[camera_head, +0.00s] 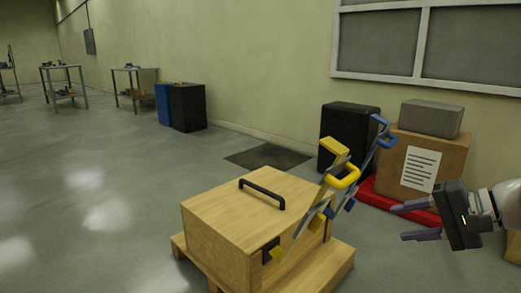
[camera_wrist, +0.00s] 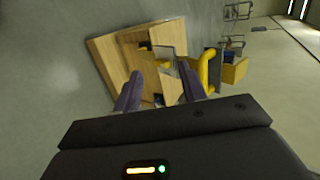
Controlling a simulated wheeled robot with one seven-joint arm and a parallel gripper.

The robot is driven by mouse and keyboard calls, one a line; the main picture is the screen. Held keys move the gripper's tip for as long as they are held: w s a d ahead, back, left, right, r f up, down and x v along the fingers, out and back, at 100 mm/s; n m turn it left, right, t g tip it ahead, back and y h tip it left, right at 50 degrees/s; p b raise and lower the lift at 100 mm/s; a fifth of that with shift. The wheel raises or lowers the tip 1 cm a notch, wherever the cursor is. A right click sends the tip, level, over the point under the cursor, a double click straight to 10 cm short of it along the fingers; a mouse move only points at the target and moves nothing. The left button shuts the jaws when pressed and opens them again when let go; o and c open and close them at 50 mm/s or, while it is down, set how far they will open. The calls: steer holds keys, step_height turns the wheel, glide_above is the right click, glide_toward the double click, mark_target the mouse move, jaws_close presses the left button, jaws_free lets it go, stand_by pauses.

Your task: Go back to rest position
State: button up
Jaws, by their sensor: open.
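My gripper (camera_head: 420,221) is at the right edge of the head view, open, with its two purple fingers apart and pointing left. Nothing shows between the fingers. In the wrist view my gripper (camera_wrist: 162,92) points toward a wooden box. The wooden box (camera_head: 225,212) has a black handle (camera_head: 262,193) on top and stands left of my gripper, clearly apart from it. A yellow-handled clamp-like tool (camera_head: 342,176) and a blue-handled one (camera_head: 378,138) stand tilted at the box's right side. The yellow handle (camera_wrist: 205,68) also shows in the wrist view.
A cardboard box (camera_head: 405,160) with a grey block (camera_head: 431,118) on top stands on a red base (camera_head: 386,196) behind my gripper. A black bin (camera_head: 349,128) is beside it. Metal tables (camera_head: 134,78) stand far left. The floor at left is clear.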

steer(key=s+a+f+n+h+p, duration=0.2)
steer(key=s+a+n+h+p, duration=0.2)
steer(key=s+a, duration=0.2)
steer(key=s+a+f+n+g+h+p, duration=0.1)
steer(key=s+a+f+n+h+p, duration=0.2)
steer(key=s+a, duration=0.4)
steer(key=shift+s+a+n+g+h+p, duration=0.25)
steer(key=shift+n+h+p, duration=0.2)
steer(key=shift+h, duration=0.65)
